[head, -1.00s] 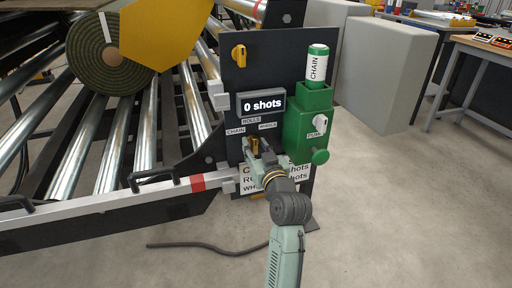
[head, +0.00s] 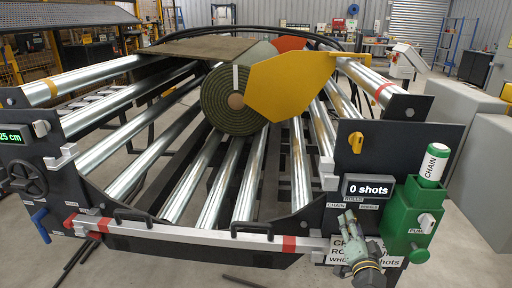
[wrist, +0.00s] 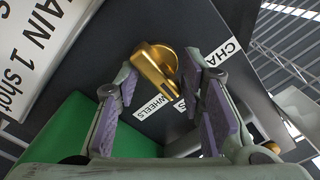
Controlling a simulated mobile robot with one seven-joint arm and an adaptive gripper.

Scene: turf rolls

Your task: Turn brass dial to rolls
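The brass dial (wrist: 158,66) sits on the dark panel (head: 378,139) in the wrist view. Its bar points down-right, toward the gap by the end of the WHEELS label (wrist: 160,101) and a label of which only an S shows. The CHAIN label (wrist: 222,55) is partly cut off behind the right finger. My gripper (wrist: 160,82) is open, with one finger on each side of the dial; I cannot tell if either touches. In the head view my gripper (head: 350,222) is at the panel below the ROLLS label (head: 353,199) and hides the dial.
A display (head: 368,188) reads "0 shots" above the labels. A green pump unit (head: 408,215) with a CHAIN cartridge (head: 434,163) stands close on the right. A yellow knob (head: 356,142) is higher up. The conveyor's front rail (head: 180,232) and turf roll (head: 226,101) are left.

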